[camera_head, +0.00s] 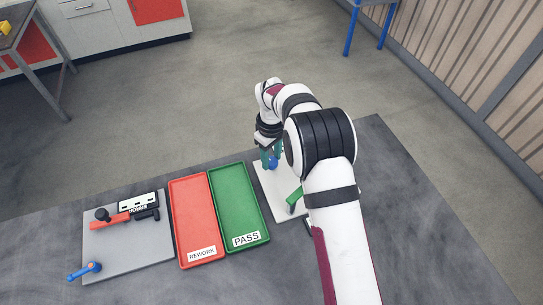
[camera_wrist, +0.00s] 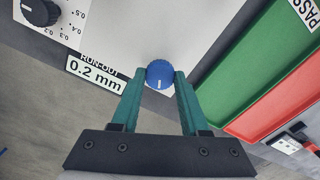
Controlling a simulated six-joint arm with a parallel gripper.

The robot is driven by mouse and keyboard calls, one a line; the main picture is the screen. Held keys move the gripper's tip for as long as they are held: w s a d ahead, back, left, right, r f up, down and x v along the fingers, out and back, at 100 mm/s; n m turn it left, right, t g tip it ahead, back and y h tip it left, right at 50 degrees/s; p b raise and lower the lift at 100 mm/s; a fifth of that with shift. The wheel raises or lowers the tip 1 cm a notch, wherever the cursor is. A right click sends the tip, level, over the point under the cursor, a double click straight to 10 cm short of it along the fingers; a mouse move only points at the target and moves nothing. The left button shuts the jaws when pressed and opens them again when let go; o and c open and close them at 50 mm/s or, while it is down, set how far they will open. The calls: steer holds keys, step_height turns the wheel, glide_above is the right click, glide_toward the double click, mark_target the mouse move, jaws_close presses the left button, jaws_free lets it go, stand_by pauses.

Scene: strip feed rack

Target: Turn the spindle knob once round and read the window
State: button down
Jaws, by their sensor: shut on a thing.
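The blue spindle knob (camera_wrist: 160,74) with a white mark on its face is between the fingertips of my gripper (camera_wrist: 159,80) in the wrist view. The green fingers are shut on it, one on each side. The white mark points toward the bottom of that picture. In the head view the knob (camera_head: 273,163) shows small below my gripper (camera_head: 268,158), over a white plate (camera_head: 268,197). A white panel (camera_wrist: 95,74) beside the knob in the wrist view reads "RUN-OUT 0.2 mm". I cannot tell whether this is the window.
A black dial (camera_wrist: 40,11) has a scale with 0.2 to 0.5 legible. A green PASS tray (camera_head: 240,205) and a red REWORK tray (camera_head: 196,222) stand to the left. Further left is a grey board (camera_head: 150,252) with a red-handled fixture (camera_head: 110,219) and blue crank (camera_head: 85,270).

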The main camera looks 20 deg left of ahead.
mark_target(272, 161)
steer(key=shift+n, duration=0.6)
steer(key=shift+c, duration=2)
jaws_free()
step_height(272, 161, up, 16)
steer(key=shift+f, duration=0.1)
